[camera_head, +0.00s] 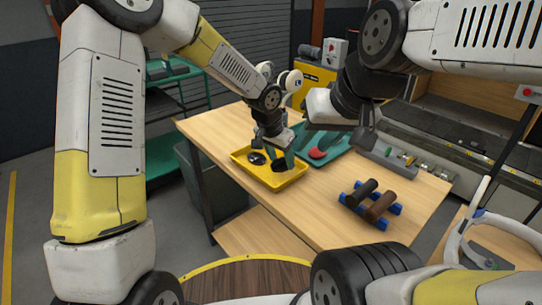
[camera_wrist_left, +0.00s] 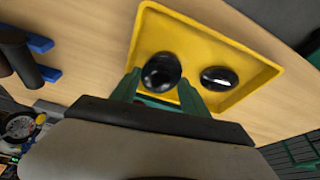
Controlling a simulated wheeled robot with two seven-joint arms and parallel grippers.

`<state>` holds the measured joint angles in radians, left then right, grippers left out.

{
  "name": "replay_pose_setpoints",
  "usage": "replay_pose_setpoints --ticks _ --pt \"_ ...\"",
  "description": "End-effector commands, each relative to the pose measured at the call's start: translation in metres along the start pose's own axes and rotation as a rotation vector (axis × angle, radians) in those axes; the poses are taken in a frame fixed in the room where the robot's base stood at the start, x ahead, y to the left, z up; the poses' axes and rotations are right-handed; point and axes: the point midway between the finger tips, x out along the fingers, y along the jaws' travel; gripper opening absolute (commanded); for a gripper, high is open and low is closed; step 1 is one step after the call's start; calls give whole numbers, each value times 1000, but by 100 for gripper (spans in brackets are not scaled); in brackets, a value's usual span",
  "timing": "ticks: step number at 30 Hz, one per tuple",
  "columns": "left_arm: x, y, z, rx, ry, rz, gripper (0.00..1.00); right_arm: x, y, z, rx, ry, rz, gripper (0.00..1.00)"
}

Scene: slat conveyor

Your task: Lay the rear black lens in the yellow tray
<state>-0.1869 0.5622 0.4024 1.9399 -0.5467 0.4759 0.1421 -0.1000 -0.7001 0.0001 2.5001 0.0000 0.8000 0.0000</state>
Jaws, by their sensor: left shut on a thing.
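The yellow tray (camera_head: 268,180) stands on the wooden table near its left edge; it also fills the middle of the left wrist view (camera_wrist_left: 232,50). My left gripper (camera_head: 281,160) points down into the tray. Its green fingers (camera_wrist_left: 160,90) are shut on a round black lens (camera_wrist_left: 161,70), which is low over or on the tray floor; I cannot tell which. A second black lens (camera_wrist_left: 215,78) lies in the tray beside it, apart from the fingers. My right gripper (camera_head: 366,137) hangs above the table, away from the tray; its fingers are not clear.
A green tray (camera_head: 338,147) with a red piece (camera_head: 317,153) lies behind the yellow tray. Dark cylinders (camera_head: 379,206) rest on blue supports (camera_head: 349,203) at right. A grey tray of small parts (camera_head: 396,160) lies before the conveyor. The front table middle is clear.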

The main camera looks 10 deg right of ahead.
Motion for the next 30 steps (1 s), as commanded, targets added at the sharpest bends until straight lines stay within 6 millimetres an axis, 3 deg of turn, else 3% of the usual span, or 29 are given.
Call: replay_pose_setpoints --ticks 5,12,18,19,21,30 --pt "0 -12 4 -2 0 -1 12 0 0 0 0 0 0 36" --pt "32 -11 15 2 -1 1 12 0 0 0 0 0 0 36" --pt "33 -12 16 0 -1 0 12 0 0 0 0 0 0 36" --pt "33 -12 16 0 -1 0 59 0 0 0 0 0 0 36" --pt "33 -12 17 0 -2 0 73 0 0 0 0 0 0 36" --pt "33 -12 16 0 0 0 75 0 0 0 0 0 0 36"
